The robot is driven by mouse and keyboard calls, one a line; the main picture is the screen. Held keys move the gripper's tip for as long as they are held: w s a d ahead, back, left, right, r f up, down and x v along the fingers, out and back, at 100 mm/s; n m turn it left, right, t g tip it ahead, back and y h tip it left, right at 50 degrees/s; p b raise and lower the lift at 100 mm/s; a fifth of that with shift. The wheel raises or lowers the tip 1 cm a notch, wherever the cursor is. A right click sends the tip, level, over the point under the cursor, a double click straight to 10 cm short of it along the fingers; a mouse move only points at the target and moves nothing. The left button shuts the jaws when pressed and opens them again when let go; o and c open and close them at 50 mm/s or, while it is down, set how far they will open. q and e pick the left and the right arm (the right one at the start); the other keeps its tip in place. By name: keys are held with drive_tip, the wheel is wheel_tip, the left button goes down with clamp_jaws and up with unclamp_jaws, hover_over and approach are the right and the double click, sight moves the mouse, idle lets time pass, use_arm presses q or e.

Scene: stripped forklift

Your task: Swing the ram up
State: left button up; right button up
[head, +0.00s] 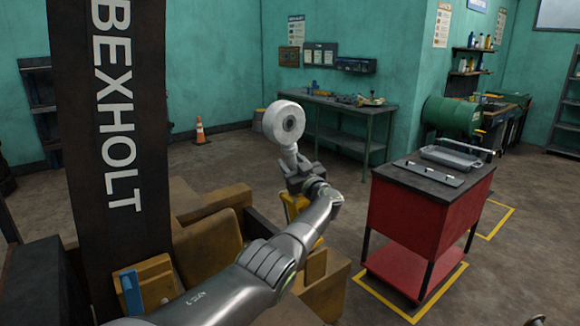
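The ram shows in the head view as a pale round eye (285,122) with a hole, on a short rod that slopes down to my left gripper. A yellow part (297,207), seemingly the ram's body, shows below and is partly hidden by my arm. My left gripper (294,170) is at the rod just under the eye, and its dark fingers appear closed around it. My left arm hides the ram's lower end.
A dark upright marked BEXHOLT (116,110) stands at the left, beside the tan forklift body (205,245). A red cart (430,215) with a tray (455,157) on top stands at the right. A workbench (340,108) stands behind. Bare floor lies between the forklift and cart.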

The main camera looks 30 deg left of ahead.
use_arm(q)
drive_tip(key=shift+o, duration=0.3)
drive_tip(key=shift+w+d+f, duration=0.1)
drive_tip(key=shift+w+f, duration=0.05)
drive_tip(key=shift+f, duration=0.05)
drive_tip(key=shift+s, duration=0.2)
drive_tip(key=shift+s+d+f+p, duration=0.25)
drive_tip(key=shift+s+d+p, duration=0.1)
drive_tip(key=shift+d, duration=0.25)
drive_tip(key=b+v, duration=0.2)
drive_tip(key=v, duration=1.3)
drive_tip(key=shift+d, duration=0.4)
drive_tip(key=shift+s, duration=0.1)
drive_tip(key=shift+f, duration=0.1)
